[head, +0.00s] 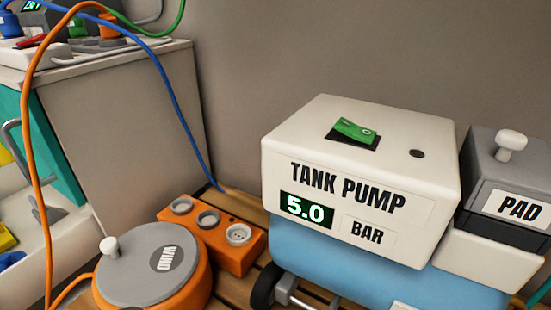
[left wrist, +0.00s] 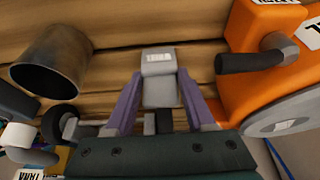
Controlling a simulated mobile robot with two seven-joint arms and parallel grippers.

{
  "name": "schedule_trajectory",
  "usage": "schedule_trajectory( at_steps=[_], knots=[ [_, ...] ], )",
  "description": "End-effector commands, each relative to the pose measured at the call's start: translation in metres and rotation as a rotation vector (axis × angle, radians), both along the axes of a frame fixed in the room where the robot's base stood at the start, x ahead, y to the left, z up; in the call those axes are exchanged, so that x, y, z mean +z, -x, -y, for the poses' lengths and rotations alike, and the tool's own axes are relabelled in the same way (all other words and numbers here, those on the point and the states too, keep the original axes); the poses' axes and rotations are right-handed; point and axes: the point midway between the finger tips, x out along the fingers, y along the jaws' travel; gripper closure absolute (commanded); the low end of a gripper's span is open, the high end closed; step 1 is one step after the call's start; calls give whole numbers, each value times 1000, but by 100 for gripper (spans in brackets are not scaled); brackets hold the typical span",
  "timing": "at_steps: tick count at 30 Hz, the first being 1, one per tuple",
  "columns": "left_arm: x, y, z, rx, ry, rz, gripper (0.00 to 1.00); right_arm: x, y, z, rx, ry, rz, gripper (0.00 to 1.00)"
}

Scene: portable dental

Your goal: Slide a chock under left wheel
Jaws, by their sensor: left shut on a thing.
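The tank pump (head: 345,170), a white box on a light blue body, stands on a slatted wooden floor in the head view. Its dark wheel (head: 264,285) shows at its lower left, partly cut off by the frame. In the left wrist view my left gripper (left wrist: 160,100) has its purple fingers shut on a grey block with a pale label, seemingly the chock (left wrist: 158,66). A dark round wheel (left wrist: 60,121) is left of the gripper, apart from the block. I cannot tell whether the block touches the boards. My right gripper is in neither view.
An orange reel (head: 188,284) with a grey lid stands left of the pump, before an orange socket strip (head: 228,247). The grey PAD box (head: 507,165) is at the right. A dark metal cylinder (left wrist: 52,62) lies beyond the wheel. Bare boards (left wrist: 115,55) surround the block.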

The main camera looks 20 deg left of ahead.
Motion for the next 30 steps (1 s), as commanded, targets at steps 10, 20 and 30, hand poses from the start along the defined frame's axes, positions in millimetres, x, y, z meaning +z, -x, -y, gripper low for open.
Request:
schedule_trajectory(
  at_steps=[10,20,30],
  knots=[
    [0,-7,1,0,0,1,100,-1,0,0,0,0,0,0],
    [0,-18,2,0,0,0,100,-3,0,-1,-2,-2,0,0],
    [0,-30,3,0,1,1,100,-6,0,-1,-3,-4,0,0]
  ],
)
